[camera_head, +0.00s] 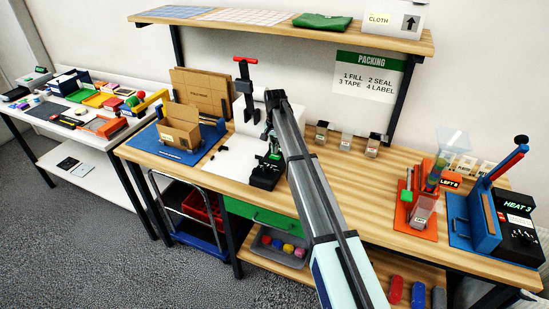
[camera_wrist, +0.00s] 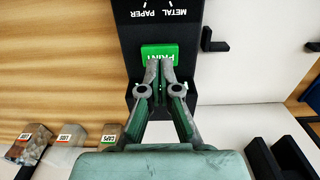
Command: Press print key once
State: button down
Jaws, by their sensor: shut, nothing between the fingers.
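The green print key (camera_wrist: 150,50) is on a black device (camera_wrist: 128,20) marked METAL and PAPER. In the wrist view the key's lettering is partly hidden by the fingertips. My gripper (camera_wrist: 160,66) is shut and empty, its tips over the lower edge of the key. I cannot tell whether the tips touch it or the key is pushed down. In the head view the black device (camera_head: 266,178) stands on the wooden bench, and my gripper (camera_head: 270,153) points down at it. The key itself is hidden there.
A white board (camera_head: 228,160) lies left of the device, with a red-handled press (camera_head: 245,75) behind. An open carton (camera_head: 180,127) stands on a blue mat. Several small bins (camera_head: 347,141) stand behind right. A heat sealer (camera_head: 515,225) is at the far right.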

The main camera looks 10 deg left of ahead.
aim_at(275, 156)
jog(key=shift+f+b, duration=0.4)
jog(key=shift+f, duration=0.8)
dwell(1.0)
jog(key=shift+r+p, duration=1.5)
jog(key=shift+r, duration=2)
